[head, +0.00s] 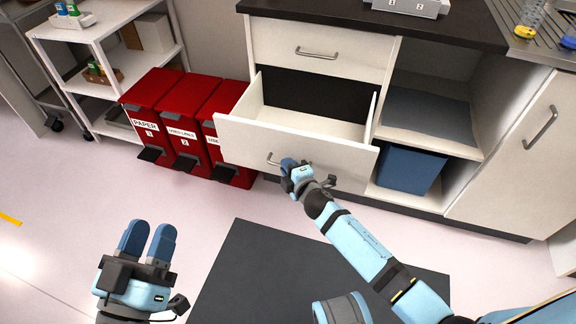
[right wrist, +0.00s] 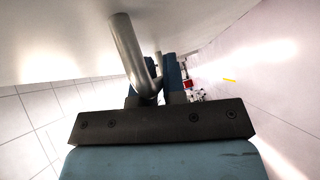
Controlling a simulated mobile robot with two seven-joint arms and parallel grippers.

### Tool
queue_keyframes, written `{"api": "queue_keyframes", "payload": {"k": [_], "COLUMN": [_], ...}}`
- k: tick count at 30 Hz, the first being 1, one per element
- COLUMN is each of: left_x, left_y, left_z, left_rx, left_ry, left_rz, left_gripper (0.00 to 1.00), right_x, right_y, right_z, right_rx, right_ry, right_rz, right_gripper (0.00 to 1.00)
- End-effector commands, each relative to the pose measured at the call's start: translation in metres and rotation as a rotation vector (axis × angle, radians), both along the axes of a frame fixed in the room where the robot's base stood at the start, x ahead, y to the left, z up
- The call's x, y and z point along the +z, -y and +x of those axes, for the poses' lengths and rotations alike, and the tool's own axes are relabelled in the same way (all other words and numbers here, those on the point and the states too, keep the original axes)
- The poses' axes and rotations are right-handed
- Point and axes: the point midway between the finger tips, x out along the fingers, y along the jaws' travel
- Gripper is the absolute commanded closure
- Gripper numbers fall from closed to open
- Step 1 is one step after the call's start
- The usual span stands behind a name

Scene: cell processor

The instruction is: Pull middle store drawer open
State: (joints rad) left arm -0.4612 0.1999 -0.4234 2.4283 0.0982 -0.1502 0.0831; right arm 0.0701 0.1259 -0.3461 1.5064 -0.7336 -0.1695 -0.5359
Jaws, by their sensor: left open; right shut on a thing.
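The middle store drawer (head: 330,159) is a white drawer below a closed top drawer. It stands pulled out from the cabinet, and its inside looks empty. My right gripper (head: 286,163) is at the left part of its front, shut on the drawer handle (head: 271,158). In the right wrist view the metal handle (right wrist: 128,50) runs down between my blue fingers. My left gripper (head: 148,240) is open and empty, low at the left over the floor, away from the drawer.
Red bins (head: 188,108) stand left of the drawer, close to its side. A white shelf rack (head: 95,55) is at the far left. Right of the drawer are open shelves with a blue bin (head: 410,170). A dark mat (head: 235,270) lies on the floor; the pink floor in front is clear.

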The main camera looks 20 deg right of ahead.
Motion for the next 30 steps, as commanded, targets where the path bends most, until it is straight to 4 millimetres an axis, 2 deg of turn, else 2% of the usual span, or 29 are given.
{"api": "queue_keyframes", "payload": {"k": [15,16,17,30], "left_x": [0.0002,0.0002,0.0001,0.0009], "left_y": [0.0001,0.0001,0.0002,-0.0002], "left_z": [0.0001,0.0001,0.0001,0.0006], "left_rx": [0.001,0.001,0.001,0.003], "left_ry": [0.001,0.0,0.0,-0.007], "left_rz": [-0.003,-0.002,-0.002,0.004], "left_gripper": [0.57,0.57,0.57,0.57], "right_x": [0.0001,0.0001,0.0001,0.0018], "right_y": [0.0012,0.0012,0.0012,0.003], "right_z": [0.0003,0.0003,0.0003,0.0004], "right_rx": [-0.002,-0.002,-0.002,0.0], "right_ry": [0.0,0.0,0.0,0.0], "right_rz": [-0.001,-0.001,-0.001,-0.001], "right_gripper": [1.0,0.87,0.8,0.79]}}
